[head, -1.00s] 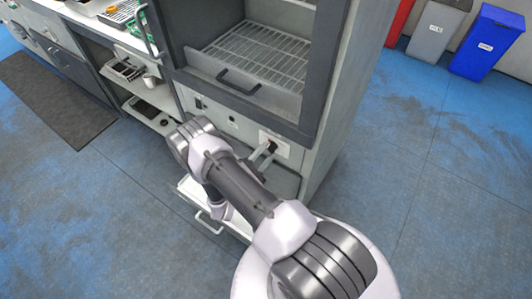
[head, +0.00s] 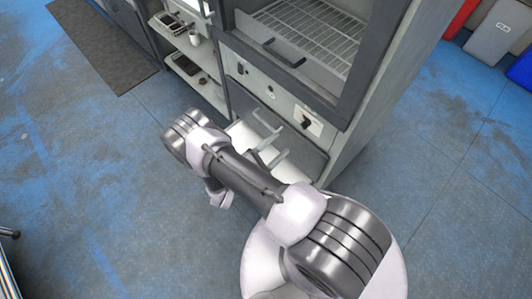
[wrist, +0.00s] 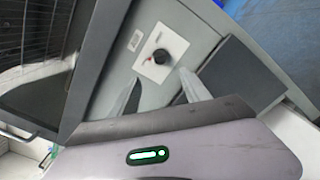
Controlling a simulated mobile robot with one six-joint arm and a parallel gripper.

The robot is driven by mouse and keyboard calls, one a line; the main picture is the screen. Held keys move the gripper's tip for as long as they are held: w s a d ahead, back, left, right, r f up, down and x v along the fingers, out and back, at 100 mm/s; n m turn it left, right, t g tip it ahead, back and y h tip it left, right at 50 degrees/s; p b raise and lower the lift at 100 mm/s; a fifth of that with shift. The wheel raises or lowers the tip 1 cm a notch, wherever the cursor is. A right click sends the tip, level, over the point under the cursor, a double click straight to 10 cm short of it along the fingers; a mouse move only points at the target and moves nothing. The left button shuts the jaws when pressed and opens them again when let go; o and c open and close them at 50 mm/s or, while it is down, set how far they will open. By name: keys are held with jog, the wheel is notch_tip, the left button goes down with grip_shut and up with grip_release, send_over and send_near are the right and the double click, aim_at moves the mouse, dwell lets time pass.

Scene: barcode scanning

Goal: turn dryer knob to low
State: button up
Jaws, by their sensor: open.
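The dryer knob (head: 307,121) is a small black dial on a white plate, low on the front of the grey dryer (head: 285,85). In the wrist view the knob (wrist: 161,56) sits on its tilted white plate, with a small red mark beside it; its exact setting is too small to read. My gripper (head: 284,140) is open and empty, apart from the knob and just to its left in the head view. In the wrist view my gripper (wrist: 160,76) has its two fingers spread, with the knob beyond the gap between the tips.
The dryer's glass-front chamber with a wire rack (head: 310,30) and black handle (head: 284,53) is above the knob panel. Shelves with small items (head: 195,70) stand at the left. A dark mat (head: 100,45) lies on the open blue floor.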

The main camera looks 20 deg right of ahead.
jog(key=v, duration=0.6)
jog(key=shift+a+p, duration=0.25)
jog(key=shift+p, duration=0.05)
jog(key=shift+s, duration=0.1)
notch_tip(320, 180, up, 21)
jog(key=s+m+g+y, duration=0.1)
jog(key=m+g+y, duration=0.5)
jog(key=m+g, duration=0.35)
jog(key=s+a+r+m+t+y, duration=0.4)
jog(key=s+r+y, duration=0.1)
jog(key=r, duration=0.5)
jog(key=s+a+r+m+t+y, duration=0.3)
jog(key=s+r+m+t+y, duration=0.1)
jog(key=r+y, duration=0.4)
notch_tip(320, 180, up, 3)
jog(key=shift+s+a+f+t, duration=0.15)
jog(key=shift+s+a+t, duration=0.2)
jog(key=shift+s+t, duration=0.55)
